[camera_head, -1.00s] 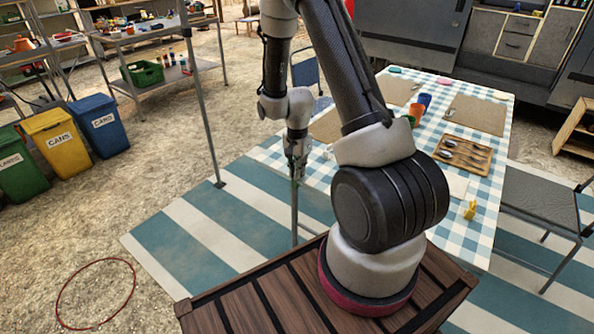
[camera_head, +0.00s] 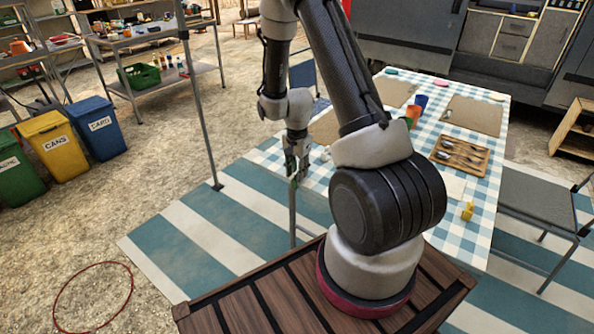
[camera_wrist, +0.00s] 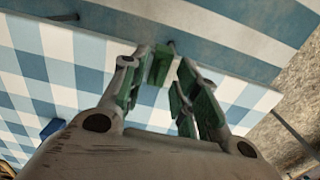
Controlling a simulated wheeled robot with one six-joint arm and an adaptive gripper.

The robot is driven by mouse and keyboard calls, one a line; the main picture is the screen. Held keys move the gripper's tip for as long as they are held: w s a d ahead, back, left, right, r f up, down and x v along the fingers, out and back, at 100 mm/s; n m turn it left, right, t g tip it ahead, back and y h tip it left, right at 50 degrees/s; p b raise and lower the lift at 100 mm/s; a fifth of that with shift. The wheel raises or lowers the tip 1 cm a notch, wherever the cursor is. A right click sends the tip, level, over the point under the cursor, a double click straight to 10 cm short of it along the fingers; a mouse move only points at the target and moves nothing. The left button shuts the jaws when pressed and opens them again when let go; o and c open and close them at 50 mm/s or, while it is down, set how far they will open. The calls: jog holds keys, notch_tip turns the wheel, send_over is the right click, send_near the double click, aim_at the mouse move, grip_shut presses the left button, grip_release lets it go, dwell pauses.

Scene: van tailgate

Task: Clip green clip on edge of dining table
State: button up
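The dining table (camera_head: 466,118) wears a blue and white checked cloth. Its edge (camera_wrist: 232,92) crosses the wrist view under my gripper. My gripper (camera_wrist: 172,72) has its two fingers spread, with green faces on their inner sides. A small green piece, seemingly the green clip (camera_wrist: 161,72), shows at the table edge between the fingertips, close to the left finger. I cannot tell whether it touches that finger or how firmly it grips the edge. In the head view my gripper (camera_head: 295,175) is at the table's near left edge, and the clip is too small to make out.
A yellow clip (camera_head: 467,211) stands on the table's near right part. A wooden tray with cutlery (camera_head: 460,154), colored cups (camera_head: 415,112) and placemats (camera_head: 472,114) are on the table. A chair (camera_head: 540,200) stands at the right. A striped mat (camera_head: 190,243) lies below.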

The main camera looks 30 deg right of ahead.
jog(key=shift+r, duration=0.1)
notch_tip(320, 180, up, 12)
dwell(0.5)
jog(key=s+a+r+n+t, duration=0.2)
jog(key=s+r+n, duration=0.4)
jog(key=s+r, duration=0.5)
jog(key=s+a+r+n+t, duration=0.2)
jog(key=s+r+n, duration=0.5)
jog(key=s+r, duration=0.5)
jog(key=shift+s+a+r+n, duration=0.2)
jog(key=shift+a+r+n, duration=0.1)
jog(key=shift+a+r, duration=0.3)
jog(key=shift+f, duration=0.1)
